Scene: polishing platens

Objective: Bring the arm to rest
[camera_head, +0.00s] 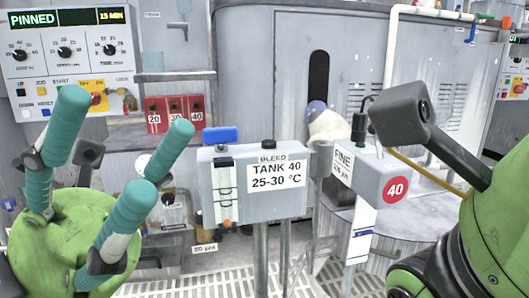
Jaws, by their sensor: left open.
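My left gripper (130,140) is at the lower left of the head view. Its green body carries teal-covered fingers that point up and to the right. The fingers are spread apart, with nothing held between them. It is in front of the control panel and beside the grey tank box, which appears just to its right. Green and dark grey links of mine come in from the right edge. No fingers of my right gripper can be made out there.
A grey box labelled TANK 40 (245,198) stands on posts near the centre. A box labelled FINE with a red 40 disc (396,190) is right of it. A control panel (50,60) and red numbered boxes (174,113) are behind. A large grey cabinet (270,60) fills the back.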

